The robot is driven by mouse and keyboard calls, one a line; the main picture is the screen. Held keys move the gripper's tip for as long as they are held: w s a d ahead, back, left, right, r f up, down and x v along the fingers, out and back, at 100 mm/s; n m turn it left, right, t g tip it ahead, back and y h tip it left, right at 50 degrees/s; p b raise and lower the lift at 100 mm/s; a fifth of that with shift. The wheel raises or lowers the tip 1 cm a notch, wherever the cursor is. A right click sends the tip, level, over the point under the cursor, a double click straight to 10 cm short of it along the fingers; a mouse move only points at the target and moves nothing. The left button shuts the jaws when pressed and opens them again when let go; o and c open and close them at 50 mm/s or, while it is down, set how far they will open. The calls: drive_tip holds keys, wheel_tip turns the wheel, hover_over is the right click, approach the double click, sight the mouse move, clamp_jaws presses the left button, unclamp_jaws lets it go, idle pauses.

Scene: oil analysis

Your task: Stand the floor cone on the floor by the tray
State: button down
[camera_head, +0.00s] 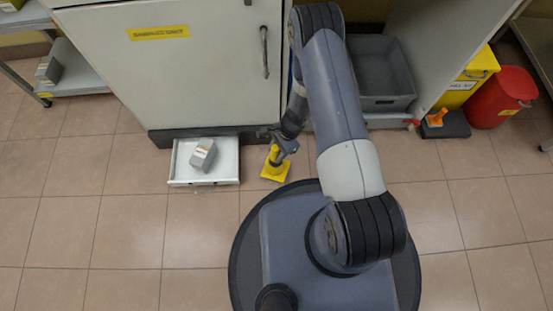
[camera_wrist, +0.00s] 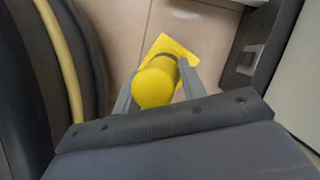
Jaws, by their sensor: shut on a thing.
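The floor cone (camera_head: 275,170) is yellow with a square base and a dark band. It is low at the floor, just right of the white tray (camera_head: 228,174), with a small gap between them. Its base looks flat on the tiles or very near them; I cannot tell if it touches. My gripper (camera_head: 281,147) is shut on the cone's upper part. In the wrist view the cone (camera_wrist: 158,82) sits between the two fingers of my gripper (camera_wrist: 156,92), its base pointing away from the wrist.
A grey box-like item (camera_head: 203,154) lies in the tray. Behind stands a white cabinet (camera_head: 190,75). A grey bin (camera_head: 388,103), a yellow bin (camera_head: 460,92) and a red bucket (camera_head: 500,97) stand to the right. The tiled floor at left front is clear.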

wheel_tip(320, 180, down, 4)
drive_tip(key=shift+f+b, duration=0.15)
drive_tip(key=shift+b, duration=0.6)
drive_tip(key=c, duration=1.3)
unclamp_jaws()
drive_tip(key=shift+f, duration=0.1)
drive_tip(key=o, duration=0.4)
drive_tip(key=shift+o, duration=0.2)
drive_tip(key=p+v, duration=0.4)
drive_tip(key=v, duration=0.8)
drive_tip(key=shift+p, duration=0.35)
